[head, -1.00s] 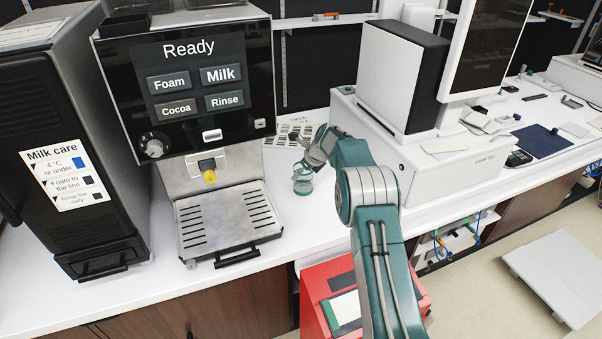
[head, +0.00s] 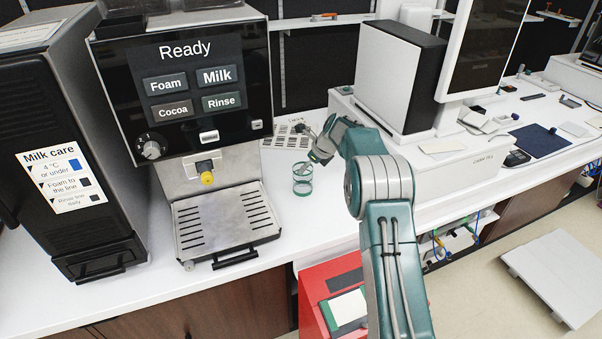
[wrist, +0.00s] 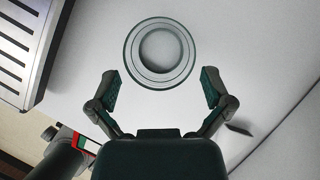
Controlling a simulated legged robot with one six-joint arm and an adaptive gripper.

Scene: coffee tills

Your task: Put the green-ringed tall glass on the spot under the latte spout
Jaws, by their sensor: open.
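The green-ringed tall glass (head: 302,179) stands upright on the white counter, right of the coffee machine's drip tray. In the wrist view the glass (wrist: 160,53) is seen from above, beyond the fingertips. My gripper (wrist: 160,83) is open and empty, its fingers apart, one to each side of the near edge of the glass. In the head view my gripper (head: 318,157) is just right of and behind the glass. The yellow-tipped spout (head: 206,178) hangs over the drip tray (head: 226,222). No label naming the latte spout is readable.
The machine's screen (head: 201,78) reads Ready. A milk fridge (head: 65,140) stands at the left. A patterned card (head: 287,137) lies behind the glass, and a white till base (head: 440,160) is at the right. A red stand (head: 332,290) is below the counter's front edge.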

